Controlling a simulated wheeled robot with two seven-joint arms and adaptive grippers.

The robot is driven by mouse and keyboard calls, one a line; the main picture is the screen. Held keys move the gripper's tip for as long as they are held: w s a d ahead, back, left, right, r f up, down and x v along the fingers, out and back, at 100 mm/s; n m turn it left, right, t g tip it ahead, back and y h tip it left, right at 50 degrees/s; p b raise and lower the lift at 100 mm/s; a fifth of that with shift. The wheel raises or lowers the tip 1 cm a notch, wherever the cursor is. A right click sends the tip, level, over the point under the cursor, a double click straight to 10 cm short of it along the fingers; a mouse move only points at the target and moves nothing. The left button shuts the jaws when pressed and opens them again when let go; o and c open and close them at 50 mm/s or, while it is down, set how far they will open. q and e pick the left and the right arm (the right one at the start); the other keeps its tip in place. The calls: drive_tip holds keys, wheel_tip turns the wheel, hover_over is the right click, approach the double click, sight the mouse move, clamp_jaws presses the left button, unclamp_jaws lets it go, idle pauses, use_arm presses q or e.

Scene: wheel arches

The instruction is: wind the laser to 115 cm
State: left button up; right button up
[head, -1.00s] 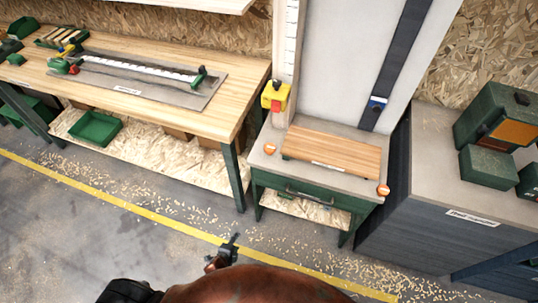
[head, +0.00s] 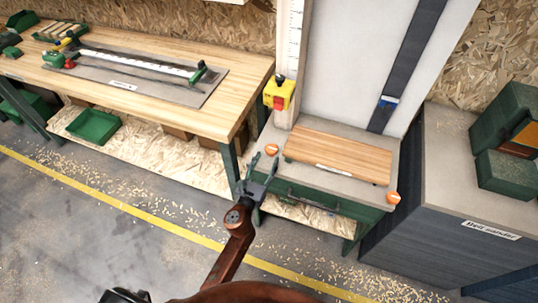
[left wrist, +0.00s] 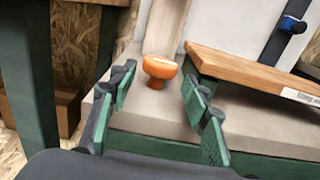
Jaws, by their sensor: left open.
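A left orange knob (head: 271,149) and a right orange knob (head: 392,197) sit on the front corners of a grey-topped green bench. My left gripper (head: 258,182) is open and empty, just in front of the left knob. In the left wrist view the knob (left wrist: 160,68) stands ahead between the two green-padded fingers (left wrist: 160,90), apart from them. A white upright scale (head: 290,45) rises behind; its figures are too small to read. A dark slanted rail (head: 412,55) carries a small blue-and-white piece (head: 387,101); I cannot tell whether it is the laser.
A yellow box with a red button (head: 279,95) is fixed low on the scale post. A wooden board (head: 338,157) lies on the bench between the knobs. A wooden workbench (head: 225,105) stands left, a grey cabinet (head: 440,190) right. The floor in front is clear except for shavings.

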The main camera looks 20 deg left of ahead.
sight(269, 154)
use_arm(q)
drive_tip(key=shift+w, duration=1.75)
drive_tip(key=shift+c, duration=0.7)
drive_tip(key=c, duration=0.7)
drive_tip(key=shift+c, duration=0.2)
drive_tip(key=shift+a+m+h, duration=0.1)
drive_tip(key=shift+m+h, duration=0.2)
drive_tip(key=shift+h, duration=0.2)
